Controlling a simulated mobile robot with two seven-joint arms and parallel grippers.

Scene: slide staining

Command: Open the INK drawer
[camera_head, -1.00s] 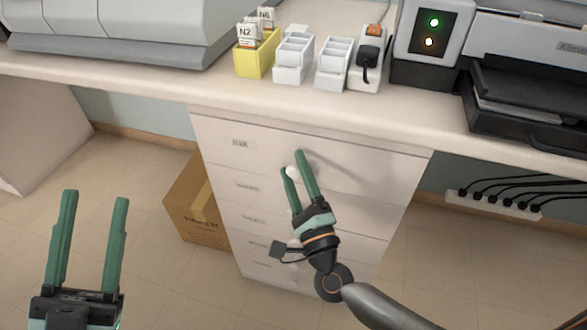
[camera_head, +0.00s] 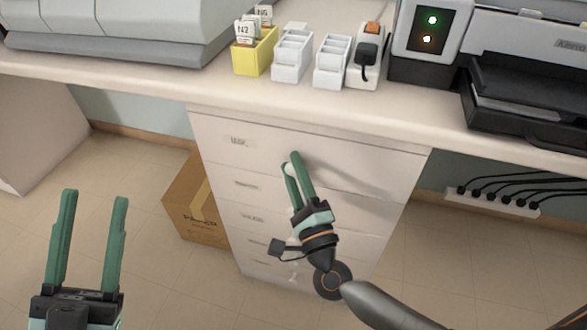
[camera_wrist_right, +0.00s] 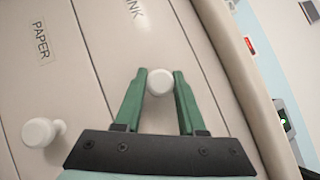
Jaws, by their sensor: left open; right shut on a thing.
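The INK drawer (camera_head: 345,165) is the top front of the white drawer unit under the counter. Its label (camera_wrist_right: 133,10) reads INK in the right wrist view and is blurred in the head view. The drawer looks closed or nearly so. My right gripper (camera_head: 290,160) is shut on its round white knob (camera_wrist_right: 159,82), which sits between the fingertips. My left gripper (camera_head: 93,195) is open and empty, low at the left, away from the drawer unit.
The PAPER drawer's knob (camera_wrist_right: 40,132) is beside my right gripper in the wrist view. A cardboard box (camera_head: 195,205) stands on the floor left of the unit. The counter (camera_head: 150,90) overhangs the drawers. A power strip with cables (camera_head: 490,202) is at the right.

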